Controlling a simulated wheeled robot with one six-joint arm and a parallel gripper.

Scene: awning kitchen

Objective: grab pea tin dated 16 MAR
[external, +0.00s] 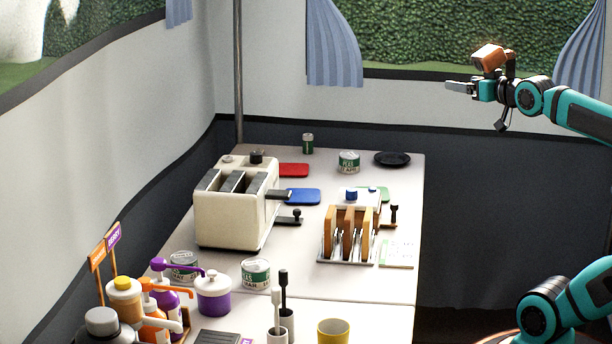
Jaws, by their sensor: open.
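Three white-and-green tins stand upright on the counter. I cannot tell which tin is dated 16 MAR. My gripper (458,87) is open and empty, raised high at the upper right, well away from all the tins.
A cream toaster (232,215) stands mid-counter, with an orange-slatted rack (348,232) to its right. Pump bottles (155,320) and the purple pot (213,293) crowd the front left. A black plate (392,159) lies at the back right. A yellow cup (333,331) stands in front.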

